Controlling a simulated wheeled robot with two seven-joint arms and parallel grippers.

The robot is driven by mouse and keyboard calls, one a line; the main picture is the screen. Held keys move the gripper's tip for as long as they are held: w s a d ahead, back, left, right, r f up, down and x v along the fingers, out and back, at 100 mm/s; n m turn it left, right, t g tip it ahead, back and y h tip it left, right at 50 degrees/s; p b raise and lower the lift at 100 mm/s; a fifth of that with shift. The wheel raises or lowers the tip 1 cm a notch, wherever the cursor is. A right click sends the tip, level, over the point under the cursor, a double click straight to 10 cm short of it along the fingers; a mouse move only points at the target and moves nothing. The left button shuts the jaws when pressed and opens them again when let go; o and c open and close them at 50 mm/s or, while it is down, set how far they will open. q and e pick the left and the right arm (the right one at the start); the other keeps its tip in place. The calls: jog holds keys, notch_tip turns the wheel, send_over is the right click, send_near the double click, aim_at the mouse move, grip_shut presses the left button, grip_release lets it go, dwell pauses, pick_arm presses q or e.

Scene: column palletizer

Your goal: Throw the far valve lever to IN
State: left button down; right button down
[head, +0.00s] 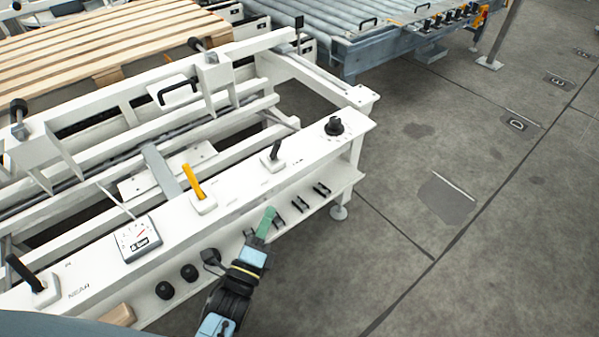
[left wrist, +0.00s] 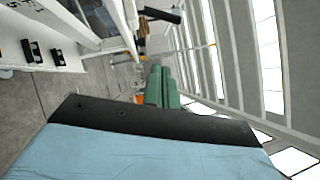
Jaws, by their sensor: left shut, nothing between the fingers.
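The far valve lever (head: 275,151) is a short black handle on a white base, on top of the white panel (head: 235,200) toward its far end. It stands nearly upright, leaning slightly right in the picture. The small lettering beside it is too small to read. My left gripper (head: 267,217), with green fingers, is shut and empty just outside the panel's front face, below and in front of the lever and apart from it. The green fingers (left wrist: 160,88) also show in the left wrist view, which does not clearly show the lever. My right gripper is not in view.
A yellow lever (head: 194,181), a gauge (head: 140,238), a black knob (head: 334,126) and the near lever (head: 25,270) share the panel. Black clips (head: 300,204) and round knobs (head: 165,290) sit on its front. Wooden pallets (head: 100,50) lie behind. The floor at right is clear.

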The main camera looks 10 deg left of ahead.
aim_at(275, 150)
pick_arm(q)
jog(key=shift+r, duration=0.35)
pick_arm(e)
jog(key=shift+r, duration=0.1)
pick_arm(q)
jog(key=shift+w, duration=0.1)
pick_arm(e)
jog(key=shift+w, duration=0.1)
